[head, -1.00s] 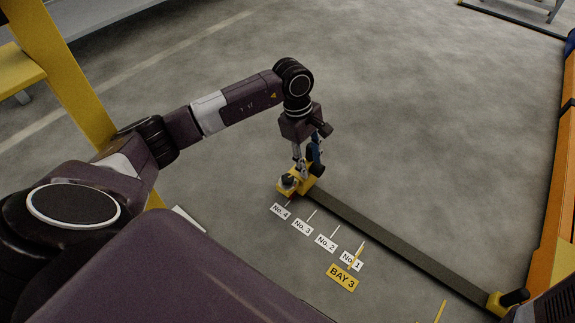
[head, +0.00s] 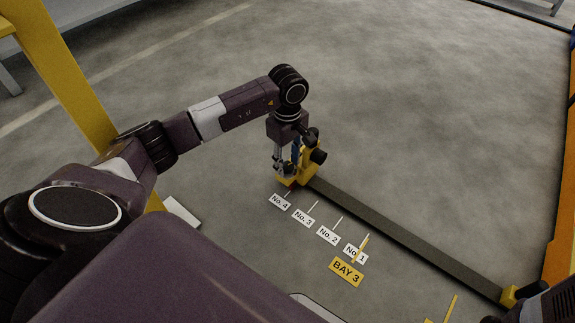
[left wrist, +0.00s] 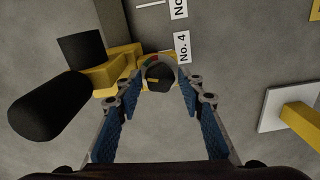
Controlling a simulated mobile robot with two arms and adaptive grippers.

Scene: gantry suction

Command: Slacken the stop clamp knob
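The stop clamp is a yellow block (head: 311,166) at the far end of a dark rail (head: 400,232), with a black handle (head: 318,156) on it. Its small dark knob (left wrist: 160,77) has a pale pointer mark and sits on a round dial with red and green parts in the left wrist view. My left gripper (head: 284,176) points down over the clamp. In the left wrist view its two blue-padded fingers (left wrist: 163,82) stand apart on either side of the knob, with gaps visible. In the head view the gripper hides the knob. My right gripper cannot be made out.
Floor labels No. 4 (head: 280,202) to No. 1 and a yellow BAY 3 plate (head: 346,272) lie beside the rail. Another yellow end piece (head: 509,295) is at the rail's near end. A yellow post (head: 65,80) stands left. Floor beyond the rail is clear.

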